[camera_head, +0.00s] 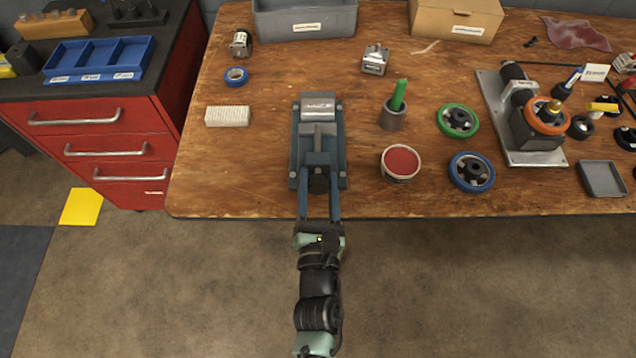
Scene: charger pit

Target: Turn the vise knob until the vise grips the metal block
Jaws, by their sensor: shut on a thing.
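The vise (296,165) is a blue-grey tool on the wooden bench, near its front edge. A grey metal piece (318,108) sits at its far end; I cannot tell where the metal block ends and the far jaw begins. The near jaw (317,160) stands apart from this piece, with a gap between them. The dark round vise knob (318,184) faces the front edge. My gripper (319,192) reaches in from the front, its two long fingers on either side of the knob, shut on it. The fingers partly hide the knob.
A red-topped tin (401,163), a grey cup with a green handle (393,117) and two wheels, green (457,121) and blue (471,171), stand right of the vise. A white block (227,116) lies left. The bench front edge (240,215) passes beneath my gripper.

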